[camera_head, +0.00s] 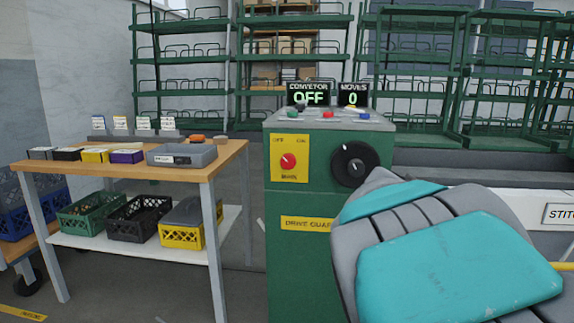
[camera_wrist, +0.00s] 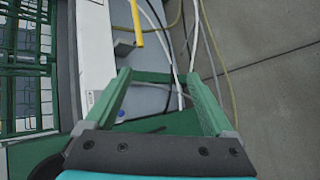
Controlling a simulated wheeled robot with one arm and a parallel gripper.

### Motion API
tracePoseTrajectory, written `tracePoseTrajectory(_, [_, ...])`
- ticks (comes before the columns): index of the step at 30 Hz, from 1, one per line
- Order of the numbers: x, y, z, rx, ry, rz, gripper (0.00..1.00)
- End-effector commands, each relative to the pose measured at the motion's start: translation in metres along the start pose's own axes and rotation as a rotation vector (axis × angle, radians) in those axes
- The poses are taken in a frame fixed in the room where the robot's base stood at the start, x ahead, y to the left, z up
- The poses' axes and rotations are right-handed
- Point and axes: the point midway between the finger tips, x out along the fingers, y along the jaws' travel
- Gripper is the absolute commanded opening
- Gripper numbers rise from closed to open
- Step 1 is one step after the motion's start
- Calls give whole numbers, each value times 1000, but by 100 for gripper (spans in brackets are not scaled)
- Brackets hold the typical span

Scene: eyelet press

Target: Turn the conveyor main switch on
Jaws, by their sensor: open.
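The main switch is a red round knob (camera_head: 288,162) on a yellow plate (camera_head: 289,140) on the front of the green control cabinet (camera_head: 300,215). The plate has small labels at its top left and top right, seemingly OFF and ON. A display (camera_head: 309,95) on top reads CONVEYOR OFF. My gripper (camera_wrist: 158,78) shows in the wrist view with its two green fingers spread apart and nothing between them. It points at the floor and cables, and the knob is not in that view. In the head view my arm hides the gripper.
A large black dial (camera_head: 355,163) sits right of the plate. Small coloured buttons (camera_head: 328,115) line the cabinet top, beside a MOVES display (camera_head: 354,95) reading 0. A wooden-topped bench (camera_head: 130,172) with bins stands left. Cables (camera_wrist: 190,50) lie on the floor.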

Motion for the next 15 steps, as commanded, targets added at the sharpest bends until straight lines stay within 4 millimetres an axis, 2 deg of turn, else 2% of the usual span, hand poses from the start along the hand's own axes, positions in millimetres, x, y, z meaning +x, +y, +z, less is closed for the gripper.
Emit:
tracePoseTrajectory(1, [-3,17,-13,-52,5,53,88])
tracePoseTrajectory(5, [-15,63,-56,-231,17,214,88])
tracePoseTrajectory(8, [-38,103,-110,-426,27,385,88])
tracePoseTrajectory(9, [-52,118,-141,-526,33,468,88])
tracePoseTrajectory(11, [-79,134,-191,-682,39,600,88])
tracePoseTrajectory(12, [-96,139,-226,-787,44,684,88])
tracePoseTrajectory(15, [-140,138,-302,-1009,49,869,88])
